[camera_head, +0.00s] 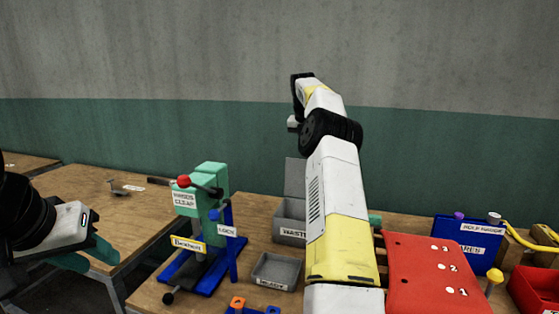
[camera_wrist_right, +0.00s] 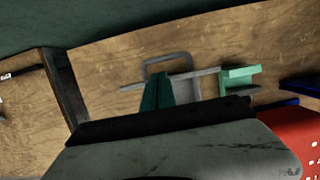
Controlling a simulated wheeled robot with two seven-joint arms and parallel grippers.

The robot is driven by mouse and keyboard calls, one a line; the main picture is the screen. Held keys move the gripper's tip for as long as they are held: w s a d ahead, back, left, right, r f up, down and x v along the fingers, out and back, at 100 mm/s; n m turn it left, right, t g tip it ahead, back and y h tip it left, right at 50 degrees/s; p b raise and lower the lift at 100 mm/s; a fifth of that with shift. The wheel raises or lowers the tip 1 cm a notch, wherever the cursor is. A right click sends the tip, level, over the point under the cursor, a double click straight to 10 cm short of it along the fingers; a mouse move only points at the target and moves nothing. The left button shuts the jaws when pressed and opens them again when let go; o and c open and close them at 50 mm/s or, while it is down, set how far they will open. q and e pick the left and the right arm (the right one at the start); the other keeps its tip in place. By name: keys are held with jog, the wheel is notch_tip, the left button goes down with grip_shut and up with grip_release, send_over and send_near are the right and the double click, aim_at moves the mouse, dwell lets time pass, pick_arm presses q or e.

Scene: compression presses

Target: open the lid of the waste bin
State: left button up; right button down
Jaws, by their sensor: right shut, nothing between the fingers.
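The grey waste bin (camera_head: 289,228), with a white label, stands on the table behind my right forearm, which hides its right side. Its grey lid (camera_head: 295,178) stands raised, about upright, at the bin's back. My right gripper (camera_wrist_right: 155,92) shows in the right wrist view as dark teal fingers, shut and empty, above the table; my arm hides it in the head view.
A green press (camera_head: 210,185) with a blue base stands left of the bin. A small grey tray (camera_head: 276,270) is in front. A red board (camera_head: 430,265) and blue bin (camera_head: 468,240) lie right. In the wrist view, a grey loop (camera_wrist_right: 165,58) and green block (camera_wrist_right: 240,78) are beyond the fingers.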

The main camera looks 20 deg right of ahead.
jog(key=s+a+r+m+t, duration=0.1)
jog(key=s+a+r+m, duration=0.1)
jog(key=s+a+m, duration=0.35)
jog(key=s+a+r+m+y, duration=0.1)
jog(key=s+a+r+m, duration=0.15)
jog(key=s+a, duration=0.6)
jog(key=s+a+r+m+t, duration=0.15)
jog(key=s+a+m, duration=0.3)
jog(key=s, duration=0.45)
jog(key=s+a+f+m+y, duration=0.1)
jog(key=s+a+m, duration=0.2)
jog(key=s+m, duration=0.2)
jog(key=s+a+f+m+y, duration=0.1)
jog(key=s+a+f+m, duration=0.1)
jog(key=s+m, duration=0.3)
jog(key=s+a+f+m+t+y, duration=0.1)
jog(key=s+a+m, duration=0.3)
jog(key=s, duration=0.6)
jog(key=shift+a+f+m, duration=0.3)
jog(key=shift+f+m, duration=0.2)
jog(key=shift+m, duration=0.25)
